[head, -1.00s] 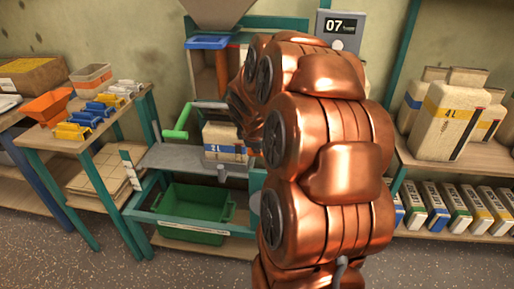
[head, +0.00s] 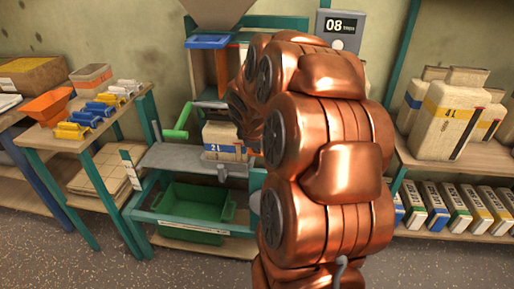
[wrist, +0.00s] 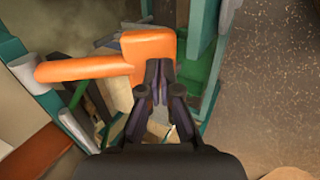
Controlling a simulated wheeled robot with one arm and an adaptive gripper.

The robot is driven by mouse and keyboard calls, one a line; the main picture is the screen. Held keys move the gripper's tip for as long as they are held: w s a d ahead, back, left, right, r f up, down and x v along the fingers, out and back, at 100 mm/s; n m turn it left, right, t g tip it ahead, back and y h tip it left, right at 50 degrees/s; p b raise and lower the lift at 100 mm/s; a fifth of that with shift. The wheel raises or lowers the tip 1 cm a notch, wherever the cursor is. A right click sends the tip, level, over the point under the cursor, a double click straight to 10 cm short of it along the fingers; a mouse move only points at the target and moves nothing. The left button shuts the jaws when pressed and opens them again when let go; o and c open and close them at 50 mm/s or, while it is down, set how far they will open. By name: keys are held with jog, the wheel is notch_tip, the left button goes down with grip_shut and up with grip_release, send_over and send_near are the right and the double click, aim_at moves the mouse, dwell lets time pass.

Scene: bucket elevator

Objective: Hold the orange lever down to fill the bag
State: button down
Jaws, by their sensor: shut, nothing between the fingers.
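The orange lever (wrist: 148,48) fills the upper middle of the wrist view, with its bar reaching left. My gripper (wrist: 158,66) is shut and empty, its fingertips against or just over the lever's block end; exact contact is hard to tell. In the head view my copper-coloured arm hides the lever and my gripper. The bag (head: 222,138), beige with a blue band, stands upright on the grey shelf of the machine, partly behind my arm. The display (head: 339,27) above reads 08.
A green handle (head: 182,120) sticks out left of the bag. A green crate (head: 190,232) sits low in the frame. A left table (head: 75,140) holds an orange scoop (head: 48,105) and several clips. Right shelves (head: 455,165) carry several bags and boxes. The grey floor in front is clear.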

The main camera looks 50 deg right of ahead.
jog(key=p+v, duration=0.1)
jog(key=v, duration=1.3)
jog(key=shift+s+a+f+p, duration=0.2)
jog(key=shift+a+f+p, duration=0.1)
jog(key=shift+a, duration=0.2)
dwell(0.5)
jog(key=s+a+f+m+g+y, duration=0.3)
jog(key=s+a+f, duration=0.2)
jog(key=s+a, duration=0.65)
jog(key=s+a+f+m+g+y, duration=0.25)
jog(key=s+a+f+m, duration=0.2)
jog(key=s+a, duration=0.75)
jog(key=w+a+r+p, duration=0.1)
jog(key=r+p, duration=0.5)
jog(key=w+a+r+p, duration=0.2)
jog(key=r+p, duration=0.5)
jog(key=shift+w+r, duration=0.25)
jog(key=shift+r, duration=0.05)
